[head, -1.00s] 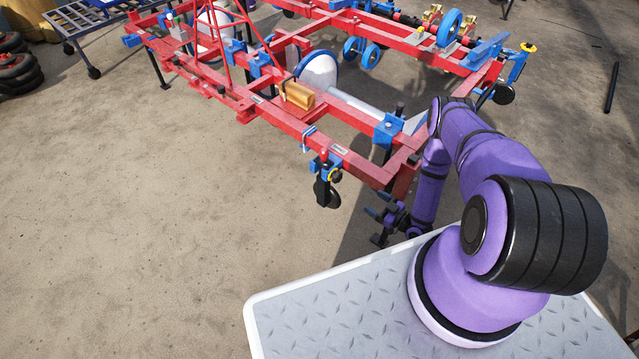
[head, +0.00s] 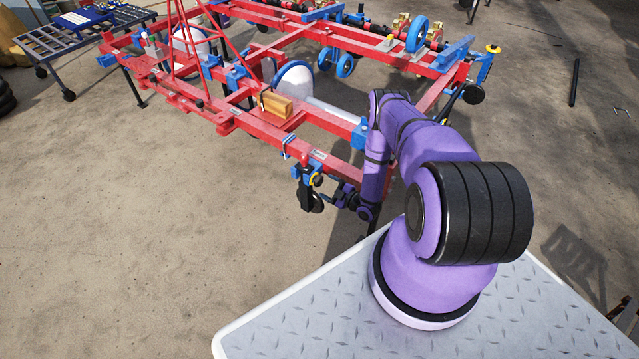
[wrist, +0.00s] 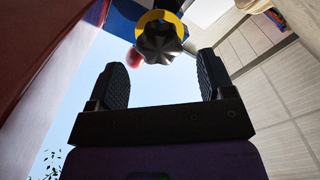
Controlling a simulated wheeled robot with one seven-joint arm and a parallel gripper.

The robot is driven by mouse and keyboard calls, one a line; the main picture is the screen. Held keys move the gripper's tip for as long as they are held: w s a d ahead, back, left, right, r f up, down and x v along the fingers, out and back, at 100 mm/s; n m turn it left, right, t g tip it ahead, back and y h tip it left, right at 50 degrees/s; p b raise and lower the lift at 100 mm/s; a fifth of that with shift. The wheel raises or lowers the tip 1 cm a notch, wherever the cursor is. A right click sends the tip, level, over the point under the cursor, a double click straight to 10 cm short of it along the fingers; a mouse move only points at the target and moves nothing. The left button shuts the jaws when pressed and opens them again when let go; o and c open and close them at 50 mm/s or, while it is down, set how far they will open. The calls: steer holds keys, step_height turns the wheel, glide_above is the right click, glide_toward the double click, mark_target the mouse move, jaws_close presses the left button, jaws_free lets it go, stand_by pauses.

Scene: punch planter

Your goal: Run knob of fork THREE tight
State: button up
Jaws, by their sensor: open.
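A black lobed knob (wrist: 158,42) with a yellow collar (wrist: 160,20) shows at the top middle of the wrist view, in front of a blue bracket (wrist: 118,18). In the head view the yellow-ringed knob (head: 317,180) sits on a blue fork bracket (head: 298,173) at the near corner of the red frame, above a small dark wheel (head: 316,203). No fork number is readable. My gripper (wrist: 160,82) is open and empty, its two black pads apart. The knob lies just beyond the pad tips, roughly centred between them. In the head view my gripper (head: 338,193) is just right of the knob.
The red planter frame (head: 340,172) runs close beside my arm; a red beam (wrist: 40,50) fills the left of the wrist view. Another yellow-topped fork (head: 491,50) stands at the frame's far right corner. The concrete floor (head: 130,240) at left is clear.

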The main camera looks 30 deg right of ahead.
mark_target(321, 183)
steer(key=shift+x, duration=2.05)
steer(key=c, duration=0.9)
